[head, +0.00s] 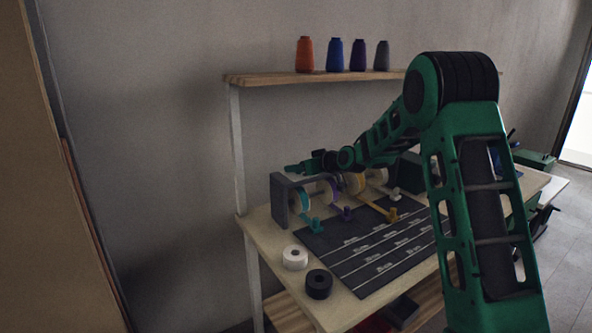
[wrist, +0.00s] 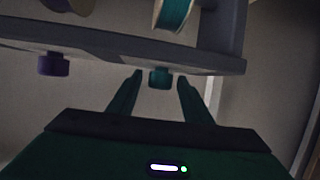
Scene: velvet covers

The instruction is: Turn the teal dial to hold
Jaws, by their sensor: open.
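In the wrist view the teal dial (wrist: 160,77) sits on the edge of a grey bar (wrist: 120,50), below a teal spool (wrist: 175,12). My gripper (wrist: 161,78) is open, with one fingertip on each side of the dial. I cannot tell whether they touch it. A purple dial (wrist: 53,65) sits further left on the same bar. In the head view my gripper (head: 297,168) is at the left end of the grey spool rack (head: 279,200), and the teal dial cannot be made out there. No dial marking can be read.
The table (head: 262,224) holds a dark ruled mat (head: 385,255), a white roll (head: 295,257) and a black roll (head: 319,284). Coloured ribbon ends lie before the rack. Several thread cones stand on the shelf (head: 275,79) above.

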